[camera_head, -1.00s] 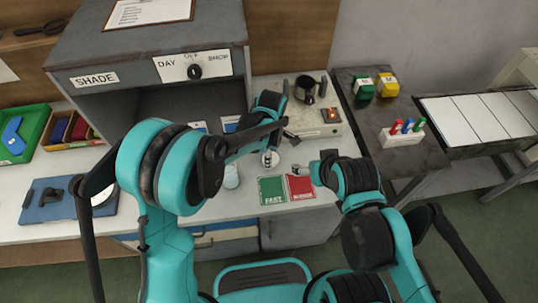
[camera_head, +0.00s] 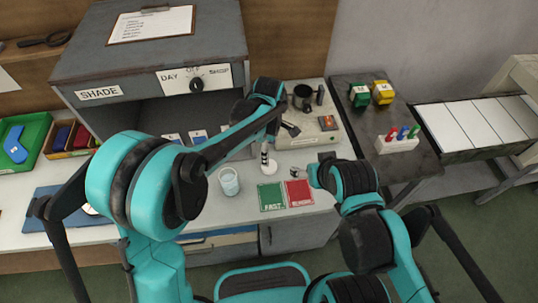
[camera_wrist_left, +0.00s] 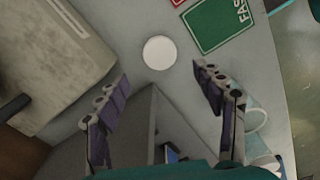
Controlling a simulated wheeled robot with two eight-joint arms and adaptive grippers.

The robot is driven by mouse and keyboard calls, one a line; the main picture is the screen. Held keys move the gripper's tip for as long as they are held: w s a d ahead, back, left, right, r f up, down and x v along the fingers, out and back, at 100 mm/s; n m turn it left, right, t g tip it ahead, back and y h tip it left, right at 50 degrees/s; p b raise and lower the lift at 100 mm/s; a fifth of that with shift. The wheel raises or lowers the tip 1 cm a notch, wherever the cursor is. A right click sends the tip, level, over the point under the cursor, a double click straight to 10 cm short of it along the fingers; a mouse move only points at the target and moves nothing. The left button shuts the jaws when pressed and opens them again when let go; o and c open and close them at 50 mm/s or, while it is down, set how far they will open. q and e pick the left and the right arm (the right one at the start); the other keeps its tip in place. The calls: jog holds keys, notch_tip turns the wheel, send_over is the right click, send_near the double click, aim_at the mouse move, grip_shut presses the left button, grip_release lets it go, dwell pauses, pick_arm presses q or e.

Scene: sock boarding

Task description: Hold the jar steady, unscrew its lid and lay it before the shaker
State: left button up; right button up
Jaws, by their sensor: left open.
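The jar (camera_head: 229,181) is a clear glass with pale contents, upright on the white counter; no lid shows on it. It also shows partly behind a finger in the left wrist view (camera_wrist_left: 256,119). A flat white disc, seemingly the lid (camera_wrist_left: 160,52), lies on the counter before the shaker (camera_head: 316,124), the pale machine with an orange switch. My left gripper (camera_wrist_left: 158,92) is open and empty, its fingers spread above and short of the disc. My right gripper (camera_head: 299,172) is near the red card, away from the jar; its fingers are too small to read.
A green card (camera_head: 271,197) and a red card (camera_head: 299,193) lie at the counter's front edge. The grey shade cabinet (camera_head: 160,70) stands behind left. A dark side table (camera_head: 387,170) on the right holds green and yellow blocks and a peg rack (camera_head: 398,145).

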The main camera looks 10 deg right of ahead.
pick_arm(q)
jog(key=shift+r+p, duration=0.4)
jog(key=shift+r, duration=1.55)
jog(key=shift+a, duration=0.1)
jog(key=s+a+r+m+t, duration=0.2)
jog(key=s+a+r+m, duration=0.25)
jog(key=a, duration=0.55)
jog(key=s+a+r+m+t, duration=0.3)
jog(key=s+a+r+m, duration=0.15)
jog(key=a, duration=0.55)
jog(key=s+a+f+m+t, duration=0.1)
jog(key=s+a+m+t, duration=0.1)
jog(key=s+a+m, duration=0.2)
jog(key=shift+s+a+f, duration=0.3)
jog(key=shift+s+a, duration=0.5)
jog(key=shift+a, duration=0.15)
